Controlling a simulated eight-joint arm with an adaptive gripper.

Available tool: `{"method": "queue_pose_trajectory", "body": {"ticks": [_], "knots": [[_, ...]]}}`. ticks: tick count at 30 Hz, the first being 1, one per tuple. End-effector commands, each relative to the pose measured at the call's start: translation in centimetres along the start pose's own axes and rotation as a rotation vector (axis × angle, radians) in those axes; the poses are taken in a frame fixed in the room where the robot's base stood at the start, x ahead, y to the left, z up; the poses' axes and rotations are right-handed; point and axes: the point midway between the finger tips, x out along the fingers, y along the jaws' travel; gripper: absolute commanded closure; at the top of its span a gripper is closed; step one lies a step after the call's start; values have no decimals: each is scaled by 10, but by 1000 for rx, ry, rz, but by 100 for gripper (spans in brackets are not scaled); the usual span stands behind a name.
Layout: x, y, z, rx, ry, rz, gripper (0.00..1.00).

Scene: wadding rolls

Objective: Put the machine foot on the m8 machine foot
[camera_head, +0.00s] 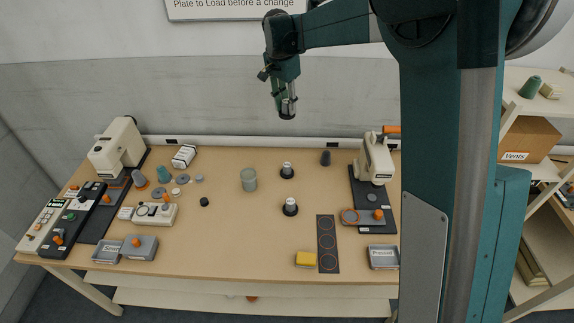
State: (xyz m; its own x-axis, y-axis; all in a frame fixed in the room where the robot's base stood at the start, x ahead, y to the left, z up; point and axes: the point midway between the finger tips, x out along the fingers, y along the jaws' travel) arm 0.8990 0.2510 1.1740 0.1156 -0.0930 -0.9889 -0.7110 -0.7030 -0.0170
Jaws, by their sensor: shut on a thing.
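My gripper (284,97) is high above the back part of the table, pointing down. It is shut on a machine foot (288,114), which shows as a small dark and silvery piece at the fingertips; the fingers hide part of it. Two similar machine feet, each with a black round base and pale top, stand upright on the table below. One is farther back (287,171) and one is nearer the middle (290,207). I cannot tell which of them is the m8 one. The held foot is well apart from both.
The wooden table (235,245) has free room at its front middle. A grey-green cup (248,180) stands left of the feet, a dark cone (325,158) right. A dark strip with rings (327,243), a yellow block (306,259) and a cream machine (374,160) are to the right.

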Motion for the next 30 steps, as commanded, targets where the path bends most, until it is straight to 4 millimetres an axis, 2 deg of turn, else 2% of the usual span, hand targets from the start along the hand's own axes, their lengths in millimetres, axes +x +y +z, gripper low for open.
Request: {"method": "queue_pose_trajectory", "body": {"ticks": [5,12,18,24,30], "knots": [[38,1,5,1,0,0,92],[102,2,14,1,0,0,92],[143,3,20,1,0,0,92],[158,3,22,1,0,0,92],[160,3,22,1,0,0,92]]}}
